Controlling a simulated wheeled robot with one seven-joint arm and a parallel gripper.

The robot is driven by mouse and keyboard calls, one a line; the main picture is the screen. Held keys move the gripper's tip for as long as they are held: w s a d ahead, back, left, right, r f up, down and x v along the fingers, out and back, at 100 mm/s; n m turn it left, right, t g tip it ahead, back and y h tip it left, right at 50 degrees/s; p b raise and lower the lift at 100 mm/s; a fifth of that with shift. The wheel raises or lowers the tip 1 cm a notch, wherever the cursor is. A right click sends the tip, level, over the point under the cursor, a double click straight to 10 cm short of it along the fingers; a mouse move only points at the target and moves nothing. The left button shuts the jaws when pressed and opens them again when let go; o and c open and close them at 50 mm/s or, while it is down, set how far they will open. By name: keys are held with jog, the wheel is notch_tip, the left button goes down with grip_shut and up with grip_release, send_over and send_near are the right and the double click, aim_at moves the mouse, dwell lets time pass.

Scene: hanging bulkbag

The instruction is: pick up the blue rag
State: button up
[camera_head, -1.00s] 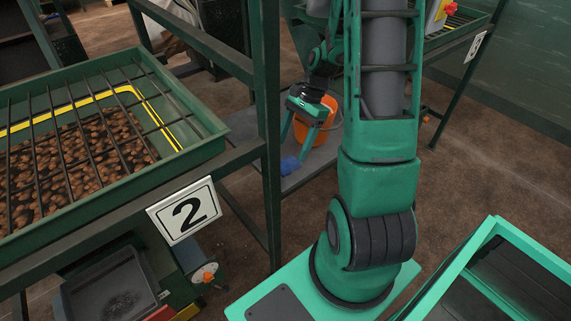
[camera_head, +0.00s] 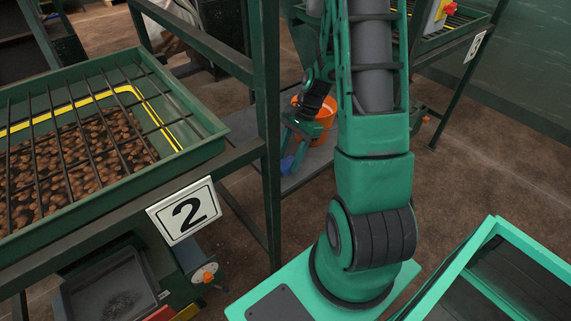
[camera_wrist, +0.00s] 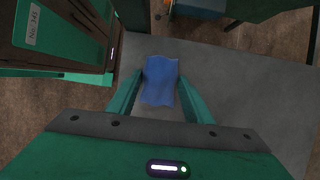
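The blue rag (camera_wrist: 160,80) lies flat on a grey platform in the wrist view, between and slightly beyond my two fingers. In the head view the rag (camera_head: 287,164) is a small blue patch beside my gripper, partly hidden by it. My gripper (camera_wrist: 160,97) is open, with its green fingers on either side of the rag's lower part. In the head view my gripper (camera_head: 293,158) points down at the platform. I cannot tell how high the fingertips are above the surface.
The grey platform (camera_head: 318,160) carries an orange bucket (camera_head: 324,109) just behind my gripper. A dark green frame post (camera_head: 268,130) stands to the left. A tray of brown lumps under a grate (camera_head: 190,150), with a sign "2" (camera_head: 187,212), is further left.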

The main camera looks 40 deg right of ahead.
aim_at(289, 160)
notch_tip(289, 160, up, 10)
dwell(0.7)
jog(key=o, duration=0.5)
jog(key=c, duration=0.4)
